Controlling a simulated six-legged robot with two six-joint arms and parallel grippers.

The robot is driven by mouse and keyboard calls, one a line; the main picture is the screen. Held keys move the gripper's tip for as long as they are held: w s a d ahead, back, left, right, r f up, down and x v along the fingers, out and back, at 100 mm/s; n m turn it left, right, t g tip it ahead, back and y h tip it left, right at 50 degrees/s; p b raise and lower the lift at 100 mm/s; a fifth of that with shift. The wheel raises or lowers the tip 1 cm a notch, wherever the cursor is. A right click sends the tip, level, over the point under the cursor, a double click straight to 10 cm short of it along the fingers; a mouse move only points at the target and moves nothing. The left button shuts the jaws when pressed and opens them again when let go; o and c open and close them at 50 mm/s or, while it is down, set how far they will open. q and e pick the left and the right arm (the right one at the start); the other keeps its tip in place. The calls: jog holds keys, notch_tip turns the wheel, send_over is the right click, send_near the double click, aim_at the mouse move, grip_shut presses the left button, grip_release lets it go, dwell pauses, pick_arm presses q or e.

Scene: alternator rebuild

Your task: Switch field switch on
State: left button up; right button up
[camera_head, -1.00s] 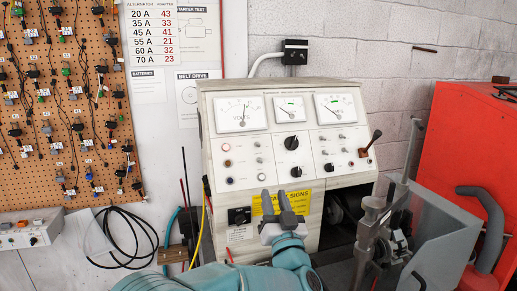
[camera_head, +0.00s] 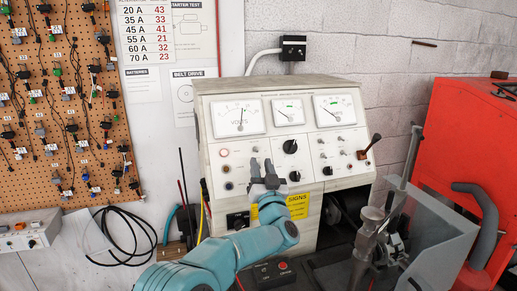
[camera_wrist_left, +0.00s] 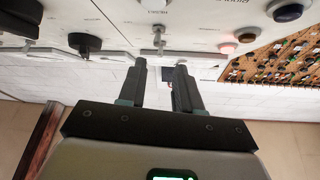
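The test bench's sloped control panel (camera_head: 229,151) carries meters, knobs and several small toggle switches. My left gripper (camera_head: 262,163) is at the lower left-centre of this panel, fingers pointing up and covering part of a toggle column. Its fingers are apart with nothing between them. In the left wrist view the gripper (camera_wrist_left: 160,66) has a small metal toggle switch (camera_wrist_left: 159,40) just beyond its tips, roughly centred on the gap. Contact cannot be told. The switch labels are too small to read, so I cannot confirm which is the field switch or its position. My right gripper is not visible.
A metal clamp fixture (camera_head: 370,225) stands lower right, beside a red cabinet (camera_head: 470,140). Cables hang left of the bench. A small black box (camera_head: 274,270) is below.

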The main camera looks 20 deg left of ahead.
aim_at(257, 152)
pick_arm(q)
jog(key=shift+p+x, duration=0.75)
jog(key=shift+x, duration=1.35)
jog(key=shift+f, duration=0.1)
grip_shut()
